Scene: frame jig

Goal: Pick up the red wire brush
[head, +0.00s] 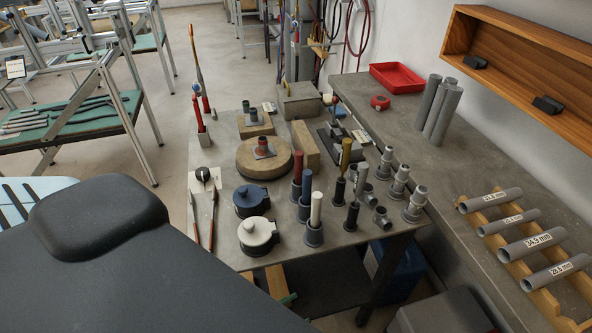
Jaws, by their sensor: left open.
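The red wire brush (205,105) appears to be the slim upright tool at the back left of the workbench. Its lower part is red and a long tan part rises above it. It stands in a small grey holder (204,138), beside another upright handle. A large dark rounded part of my left arm, very close to the camera, fills the lower left. The fingertips of my left gripper are hard to make out there. The jaws are open, and the brush stands well beyond this arm, not held. My right gripper is not in view.
The workbench (228,262) also bears a round wooden block (249,166), two lidded pots, one blue (249,200) and one white (258,234), and several upright coloured handles in grey cups. Two slim tools lie in front of the holder. A side counter (405,190) with grey pipes stands right.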

